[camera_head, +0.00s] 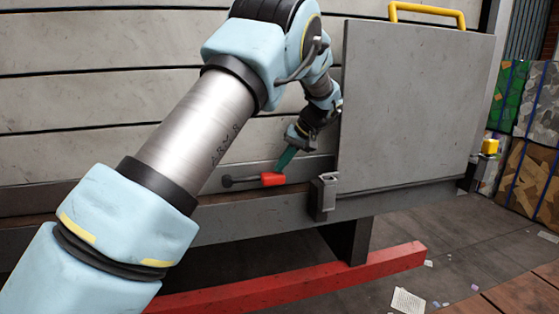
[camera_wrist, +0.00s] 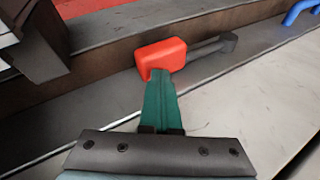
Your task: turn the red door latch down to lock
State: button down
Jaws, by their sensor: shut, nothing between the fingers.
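The red door latch (camera_head: 272,179) is a red grip on a dark bar that lies roughly level, low on the frame just left of the grey door panel (camera_head: 415,105). In the wrist view the red grip (camera_wrist: 160,55) is at the upper middle, with its grey bar (camera_wrist: 212,46) running to the right. My gripper (camera_head: 287,157) has green fingers that are shut with nothing between them. The fingertips (camera_wrist: 158,80) are right at the red grip and cover part of its lower edge in the wrist view. I cannot tell whether they touch it.
A metal catch bracket (camera_head: 325,190) juts out at the door's lower left corner, right of the latch. A yellow handle (camera_head: 428,12) tops the door. A red beam (camera_head: 300,283) runs along the floor below. Scraps of paper (camera_head: 407,301) lie on the floor.

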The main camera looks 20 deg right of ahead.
jog(key=shift+s+f, duration=0.1)
jog(key=shift+f, duration=0.4)
jog(key=shift+s+d+f, duration=0.1)
jog(key=shift+s+f, duration=0.05)
jog(key=shift+f, duration=0.1)
jog(key=shift+s+d+r+b, duration=0.15)
jog(key=shift+d+r+b, duration=0.15)
jog(key=shift+r+b, duration=0.2)
jog(key=b+v, duration=0.1)
jog(key=v, duration=0.9)
jog(key=shift+w+a+r, duration=0.15)
jog(key=shift+w+r, duration=0.05)
jog(key=shift+r, duration=0.25)
